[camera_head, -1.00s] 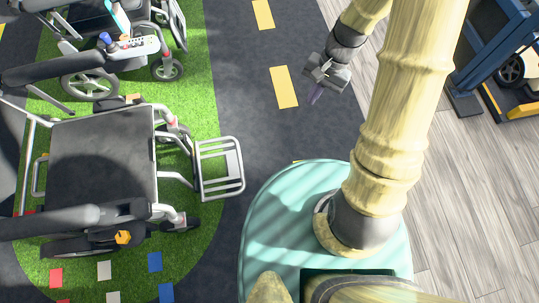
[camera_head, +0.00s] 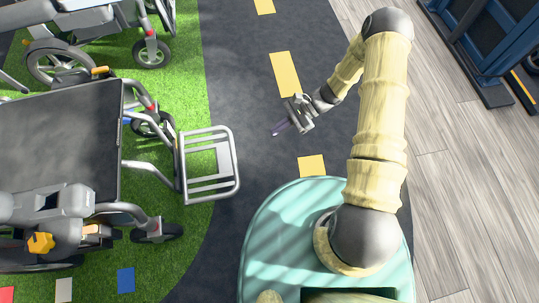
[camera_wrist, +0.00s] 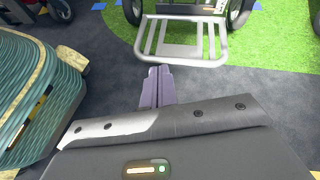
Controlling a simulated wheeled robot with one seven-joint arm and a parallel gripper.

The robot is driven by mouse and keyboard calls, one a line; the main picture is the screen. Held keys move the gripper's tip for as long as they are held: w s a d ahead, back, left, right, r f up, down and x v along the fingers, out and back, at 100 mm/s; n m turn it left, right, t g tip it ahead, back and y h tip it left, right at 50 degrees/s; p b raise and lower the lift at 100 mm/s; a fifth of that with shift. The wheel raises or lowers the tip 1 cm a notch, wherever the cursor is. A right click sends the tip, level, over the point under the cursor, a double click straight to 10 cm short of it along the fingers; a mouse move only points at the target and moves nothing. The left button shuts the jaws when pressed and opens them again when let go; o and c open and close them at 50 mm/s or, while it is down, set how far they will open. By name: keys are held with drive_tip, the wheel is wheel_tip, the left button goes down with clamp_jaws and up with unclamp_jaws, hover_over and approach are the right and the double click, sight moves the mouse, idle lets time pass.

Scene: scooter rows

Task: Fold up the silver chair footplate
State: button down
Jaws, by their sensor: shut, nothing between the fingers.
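The silver chair's footplate (camera_head: 208,163) is a silver tube frame with crossbars and a flat plate, folded down and sticking out to the right from the front of the silver wheelchair (camera_head: 60,137). In the wrist view the footplate (camera_wrist: 183,40) lies just ahead of my fingertips. My gripper (camera_head: 278,131) is to the right of the footplate, apart from it, above the dark floor. Its purple fingers (camera_wrist: 157,75) are shut together and empty, pointing toward the footplate. The height gap between the fingers and the footplate is hard to judge.
A second wheelchair (camera_head: 100,30) stands at the upper left on the green turf (camera_head: 183,85). Blue metal equipment (camera_head: 480,50) stands at the upper right. The dark lane (camera_head: 240,80) between them is clear, with yellow dashes.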

sight(231, 161)
drive_tip(key=a+f+m+t+y+b, duration=0.1)
drive_tip(key=a+f+m+y+b, duration=0.2)
drive_tip(key=f+b, duration=0.5)
wheel_tip(231, 161, down, 9)
drive_tip(key=shift+w+r+m+t+y+b, duration=0.1)
drive_tip(key=shift+w+m+t+y+b, duration=0.2)
drive_tip(key=shift+w+m+t+y, duration=0.15)
drive_tip(key=shift+s, duration=0.1)
drive_tip(key=shift+a, duration=0.1)
drive_tip(key=shift+s+a+f+b, duration=0.35)
drive_tip(key=shift+a+f+b, duration=0.55)
drive_tip(key=shift+a, duration=0.55)
drive_tip(key=shift+s+a+f+b, duration=0.4)
drive_tip(key=shift+a+f+b, duration=0.2)
drive_tip(key=shift+a+f, duration=0.7)
drive_tip(key=shift+s+a+f+b, duration=0.35)
drive_tip(key=shift+a+f+b, duration=0.45)
drive_tip(key=shift+a, duration=0.75)
drive_tip(key=shift+r+p+x, duration=0.2)
drive_tip(key=shift+r+x, duration=0.05)
drive_tip(key=shift+x, duration=0.9)
drive_tip(key=shift+r+p+x, duration=0.25)
drive_tip(key=shift+r+x, duration=0.05)
drive_tip(key=shift+x, duration=0.85)
drive_tip(key=shift+r+p+x, duration=0.2)
drive_tip(key=shift+r+x, duration=0.05)
drive_tip(key=shift+x, duration=0.9)
drive_tip(key=shift+s+a, duration=0.1)
drive_tip(key=shift+a, duration=0.05)
